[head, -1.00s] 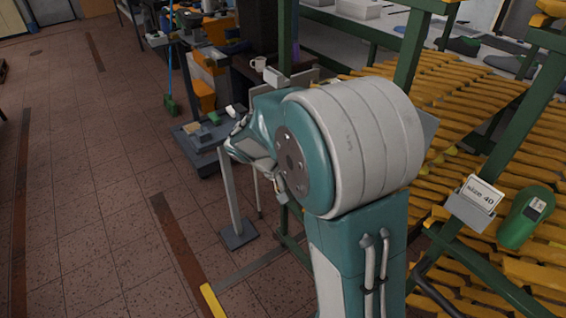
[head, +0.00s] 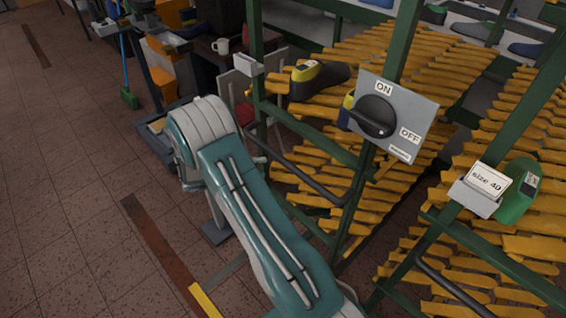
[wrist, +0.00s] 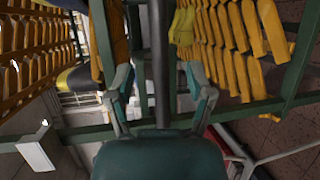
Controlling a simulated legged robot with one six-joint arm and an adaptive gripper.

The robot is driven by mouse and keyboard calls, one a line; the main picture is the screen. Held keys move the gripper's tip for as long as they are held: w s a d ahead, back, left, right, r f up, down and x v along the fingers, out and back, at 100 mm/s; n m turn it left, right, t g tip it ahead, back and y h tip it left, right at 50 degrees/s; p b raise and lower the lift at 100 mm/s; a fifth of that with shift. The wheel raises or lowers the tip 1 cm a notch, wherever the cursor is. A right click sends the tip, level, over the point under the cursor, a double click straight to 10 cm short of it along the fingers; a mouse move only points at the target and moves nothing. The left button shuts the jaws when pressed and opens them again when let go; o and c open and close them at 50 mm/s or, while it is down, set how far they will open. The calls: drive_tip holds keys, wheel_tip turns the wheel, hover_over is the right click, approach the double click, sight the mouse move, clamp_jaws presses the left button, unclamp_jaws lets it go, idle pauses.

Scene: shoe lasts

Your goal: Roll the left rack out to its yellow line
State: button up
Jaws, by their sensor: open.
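The left rack (head: 322,148) has a green frame, slanted shelves of yellow-orange shoe lasts, and a black bar handle (head: 312,182) low on its front. A black last with a yellow top sits on its upper shelf. A short yellow line (head: 206,301) marks the floor at lower left. In the head view, my arm crosses in front of the rack and my gripper is hidden. In the wrist view, my gripper (wrist: 158,76) is open, its fingers on either side of a dark bar (wrist: 158,55). I cannot tell whether they touch it.
A grey ON/OFF switch plate (head: 405,108) shows in front of the racks. The right rack carries a "size 40" card (head: 487,181) and a green last (head: 520,190). A cluttered workbench and a blue broom stand at the back left.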

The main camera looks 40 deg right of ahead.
sight(283, 165)
drive_tip(key=x, duration=0.8)
drive_tip(key=shift+s+d+f, duration=0.1)
drive_tip(key=shift+d, duration=0.2)
clamp_jaws()
